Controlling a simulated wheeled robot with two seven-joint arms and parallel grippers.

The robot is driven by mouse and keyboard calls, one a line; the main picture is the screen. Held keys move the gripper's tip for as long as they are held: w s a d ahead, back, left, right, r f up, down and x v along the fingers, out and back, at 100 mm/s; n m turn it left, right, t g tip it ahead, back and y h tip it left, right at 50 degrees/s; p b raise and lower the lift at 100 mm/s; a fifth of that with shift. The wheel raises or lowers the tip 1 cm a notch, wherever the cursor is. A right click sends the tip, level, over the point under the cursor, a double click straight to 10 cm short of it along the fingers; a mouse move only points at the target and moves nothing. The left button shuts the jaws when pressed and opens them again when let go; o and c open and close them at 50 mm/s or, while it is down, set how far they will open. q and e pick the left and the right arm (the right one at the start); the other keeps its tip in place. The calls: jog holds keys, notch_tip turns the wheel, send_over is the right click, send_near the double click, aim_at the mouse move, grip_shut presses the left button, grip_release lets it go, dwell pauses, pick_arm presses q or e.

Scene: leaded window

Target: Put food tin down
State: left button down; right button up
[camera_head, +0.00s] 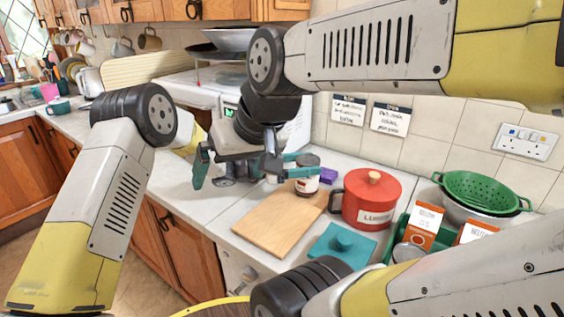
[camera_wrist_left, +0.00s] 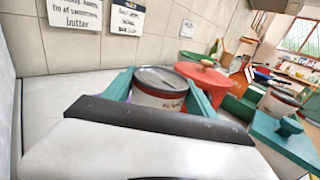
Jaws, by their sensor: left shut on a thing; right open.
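The food tin (camera_head: 307,181) is a small can with a grey lid and a white label with red on it. It is upright at the back right of the wooden board (camera_head: 275,222); I cannot tell whether it touches the board. My left gripper (camera_head: 303,166) is shut on it, with teal fingers on either side. In the left wrist view the tin (camera_wrist_left: 160,90) sits between the fingertips (camera_wrist_left: 160,97), its lower part hidden by the gripper. My right gripper (camera_head: 236,178) is open and empty, left of the tin and in front of the left gripper.
A red lidded pot (camera_head: 366,200) stands just right of the tin, with a small purple block (camera_head: 328,175) behind. A teal lidded item (camera_head: 342,243), a green tray with cartons (camera_head: 423,222) and a green colander (camera_head: 480,190) are further right. The board's front is clear.

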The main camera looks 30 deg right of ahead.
pick_arm(q)
jog(key=shift+f, duration=0.45)
jog(key=shift+c, duration=1.4)
grip_release()
jog(key=shift+f, duration=0.15)
